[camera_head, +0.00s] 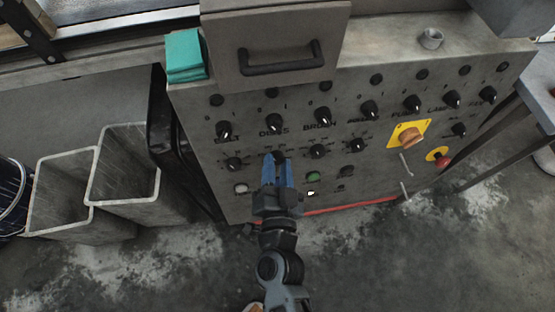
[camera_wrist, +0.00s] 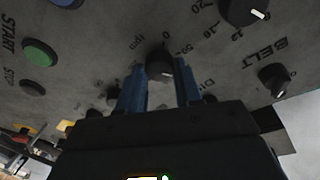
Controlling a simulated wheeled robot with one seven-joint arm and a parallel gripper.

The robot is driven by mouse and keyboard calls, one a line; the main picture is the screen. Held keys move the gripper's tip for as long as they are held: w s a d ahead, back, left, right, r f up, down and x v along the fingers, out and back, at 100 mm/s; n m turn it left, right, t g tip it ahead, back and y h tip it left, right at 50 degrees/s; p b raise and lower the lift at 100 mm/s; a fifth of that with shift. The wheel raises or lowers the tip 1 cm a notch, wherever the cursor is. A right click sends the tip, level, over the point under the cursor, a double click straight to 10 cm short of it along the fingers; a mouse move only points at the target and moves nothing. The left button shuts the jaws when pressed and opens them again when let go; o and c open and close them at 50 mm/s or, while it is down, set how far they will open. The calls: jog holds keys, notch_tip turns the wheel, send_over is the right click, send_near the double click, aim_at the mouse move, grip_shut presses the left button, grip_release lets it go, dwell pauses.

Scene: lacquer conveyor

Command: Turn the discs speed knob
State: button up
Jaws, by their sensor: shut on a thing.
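The discs speed knob (camera_wrist: 160,64) is a small black dial on the grey control panel (camera_head: 205,120). It has an rpm scale printed around it. In the head view it is mostly hidden by my gripper (camera_head: 278,162), in the lower knob row below the DISCS label. My gripper has blue fingers; in the wrist view the gripper (camera_wrist: 160,82) has one finger on each side of the knob and is shut on it. The knob's pointer cannot be made out.
Other black knobs surround it, including the BELT switch (camera_wrist: 275,80) and a scaled dial (camera_wrist: 243,10). A green START button (camera_wrist: 40,52), a yellow-backed switch (camera_head: 410,135) and a red emergency button (camera_head: 442,161) are on the panel. Open grey bins (camera_head: 125,185) stand left.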

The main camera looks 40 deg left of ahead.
jog(key=m+p, duration=0.1)
jog(key=m, duration=0.1)
jog(key=m+p, duration=0.2)
jog(key=m+h+p, duration=0.1)
jog(key=shift+r+m, duration=0.25)
jog(key=shift+m, duration=0.15)
jog(key=m+g+p, duration=0.1)
jog(key=m+p, duration=0.2)
jog(key=m, duration=0.1)
jog(key=shift+f+m+h, duration=0.1)
jog(key=shift+m+h, duration=0.2)
jog(key=shift+m, duration=0.1)
jog(key=shift+f, duration=0.1)
jog(key=o, duration=1)
jog(key=shift+o, duration=0.2)
jog(key=v, duration=0.7)
jog(key=shift+s+d+b, duration=0.25)
jog(key=shift+b, duration=0.1)
